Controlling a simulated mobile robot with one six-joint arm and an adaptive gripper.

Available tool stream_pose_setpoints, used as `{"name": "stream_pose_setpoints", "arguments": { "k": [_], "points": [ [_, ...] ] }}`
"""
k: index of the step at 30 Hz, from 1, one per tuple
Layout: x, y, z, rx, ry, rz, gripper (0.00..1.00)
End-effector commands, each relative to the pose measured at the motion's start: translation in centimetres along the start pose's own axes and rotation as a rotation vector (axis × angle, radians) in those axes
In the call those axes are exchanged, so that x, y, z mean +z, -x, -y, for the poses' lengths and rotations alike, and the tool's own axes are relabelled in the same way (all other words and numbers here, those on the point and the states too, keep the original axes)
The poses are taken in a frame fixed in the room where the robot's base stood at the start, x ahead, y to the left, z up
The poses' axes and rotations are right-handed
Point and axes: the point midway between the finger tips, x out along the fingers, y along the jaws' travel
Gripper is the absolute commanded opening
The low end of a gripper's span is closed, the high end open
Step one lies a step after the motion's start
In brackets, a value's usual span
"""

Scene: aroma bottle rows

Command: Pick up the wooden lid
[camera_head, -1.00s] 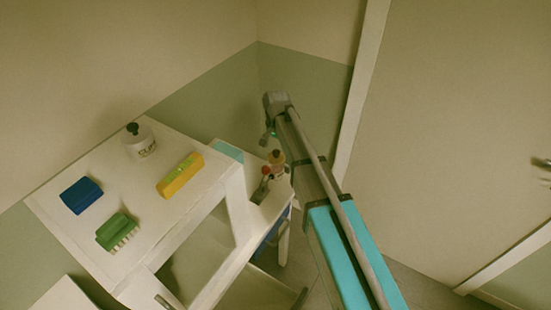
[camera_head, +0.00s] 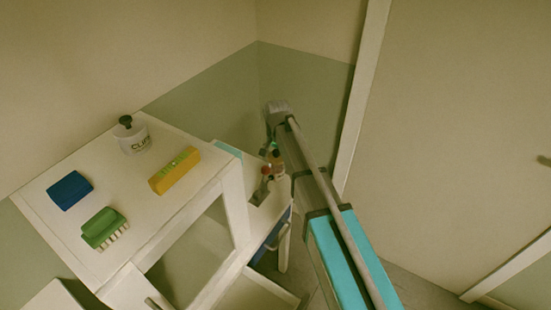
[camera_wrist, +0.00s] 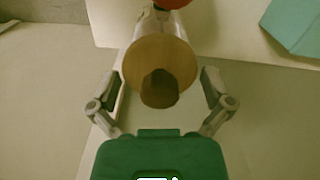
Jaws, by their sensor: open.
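The wooden lid (camera_wrist: 150,57) shows as a tan round top with a darker brown knob, in the middle of the wrist view. It sits on a pale bottle, mostly hidden under it. In the head view the lid (camera_head: 278,154) is small, on a bottle on the lower shelf beside my arm. My gripper (camera_wrist: 158,77) is open, with one finger on each side of the lid and a visible gap on both sides. In the head view my gripper (camera_head: 271,148) is close to the lid, partly hidden by my arm.
A red-topped bottle (camera_head: 266,170) stands close beside the lidded one; its red top (camera_wrist: 172,3) is at the wrist view's top edge. A teal item (camera_wrist: 295,25) lies at right. The higher white top holds a labelled jar (camera_head: 133,139), yellow box (camera_head: 174,171), blue sponge (camera_head: 69,190) and green brush (camera_head: 103,229).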

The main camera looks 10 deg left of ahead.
Motion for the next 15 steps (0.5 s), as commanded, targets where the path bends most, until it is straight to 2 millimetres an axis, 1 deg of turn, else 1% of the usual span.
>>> {"name": "stream_pose_setpoints", "arguments": {
  "k": [10,11,15],
  "points": [
    [0.01,0.01,0.01,0.0,0.0,0.0,1.0],
    [0.01,0.01,0.01,0.0,0.0,0.0,0.96],
    [0.01,0.01,0.02,0.0,0.0,0.0,0.7]
  ]
}}
